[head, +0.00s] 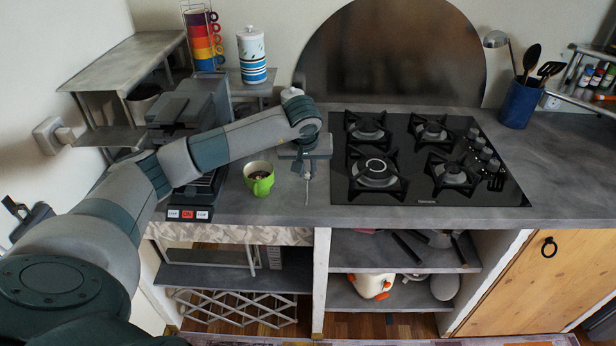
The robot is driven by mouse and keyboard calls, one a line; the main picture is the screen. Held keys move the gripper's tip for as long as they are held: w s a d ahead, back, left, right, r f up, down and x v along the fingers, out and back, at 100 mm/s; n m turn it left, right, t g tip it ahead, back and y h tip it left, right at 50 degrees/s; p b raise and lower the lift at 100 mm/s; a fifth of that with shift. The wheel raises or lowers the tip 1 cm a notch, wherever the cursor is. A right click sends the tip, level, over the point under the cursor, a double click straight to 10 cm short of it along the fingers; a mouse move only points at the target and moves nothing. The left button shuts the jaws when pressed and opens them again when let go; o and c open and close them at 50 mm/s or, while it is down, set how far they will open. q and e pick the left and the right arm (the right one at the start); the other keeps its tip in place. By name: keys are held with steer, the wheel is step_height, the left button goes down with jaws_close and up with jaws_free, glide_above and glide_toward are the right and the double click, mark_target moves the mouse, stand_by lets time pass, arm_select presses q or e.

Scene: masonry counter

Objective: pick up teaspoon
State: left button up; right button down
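A thin silvery teaspoon (307,189) shows on the grey counter between the green cup and the cooktop, its narrow length running toward the counter's front edge. My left gripper (306,168) points down directly over its far end. The fingers are small here and overlap the teaspoon, so I cannot tell whether they are open or shut on it. The far end of the teaspoon is hidden by the gripper. My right gripper is not in view.
A green cup (259,182) with dark contents stands left of the gripper. The black gas cooktop (402,196) with raised grates is close on the right. A coffee machine (186,110) stands behind my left arm. A striped canister (252,56) is at the back.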

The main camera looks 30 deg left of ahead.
mark_target(308, 183)
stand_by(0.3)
arm_select(q)
steer(key=shift+f, duration=0.15)
steer(key=shift+w+a+f+p, duration=0.1)
steer(key=shift+a+f+p, duration=0.1)
steer(key=shift+f+p, duration=0.5)
steer(key=p+x, duration=0.1)
steer(key=x, duration=0.1)
steer(key=shift+w+a+f+p, duration=0.1)
steer(key=shift+f+p, duration=0.2)
steer(key=shift+p, duration=0.1)
steer(key=shift+w+a+f, duration=0.1)
steer(key=shift+w+f, duration=0.1)
steer(key=shift+f, duration=0.25)
jaws_close()
steer(key=shift+r, duration=0.2)
